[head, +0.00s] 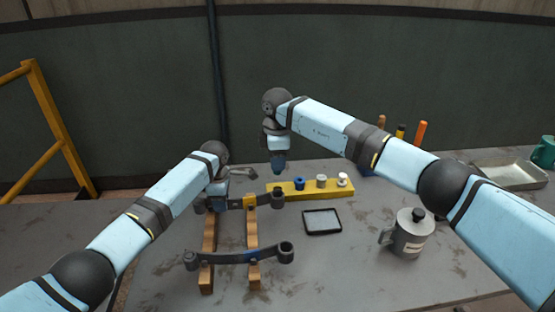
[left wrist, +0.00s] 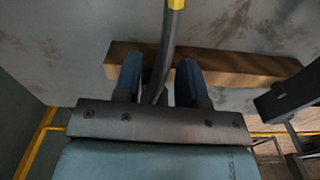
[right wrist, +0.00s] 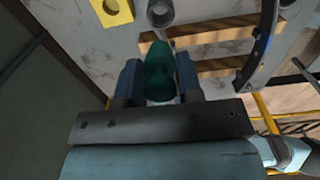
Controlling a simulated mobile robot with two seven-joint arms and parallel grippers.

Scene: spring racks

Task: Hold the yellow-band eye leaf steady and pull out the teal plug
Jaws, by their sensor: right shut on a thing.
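The yellow-band eye leaf (head: 237,203) lies across the far end of two wooden rails, its right eye (head: 278,195) beside the yellow block. My left gripper (head: 216,198) is at its left part. In the left wrist view the leaf (left wrist: 167,45) passes between the open fingers (left wrist: 158,80), its yellow band beyond them. My right gripper (head: 278,170) is above the right eye. In the right wrist view it (right wrist: 160,85) is shut on the teal plug (right wrist: 159,72). The eye (right wrist: 160,12) looks hollow, and the plug appears clear of it.
A second leaf with a blue band (head: 240,257) lies across the rails' near end. The yellow block (head: 328,191) holds blue, grey and white plugs. A black-framed tray (head: 322,222), a grey canister (head: 411,235) and a metal tray (head: 510,174) stand to the right.

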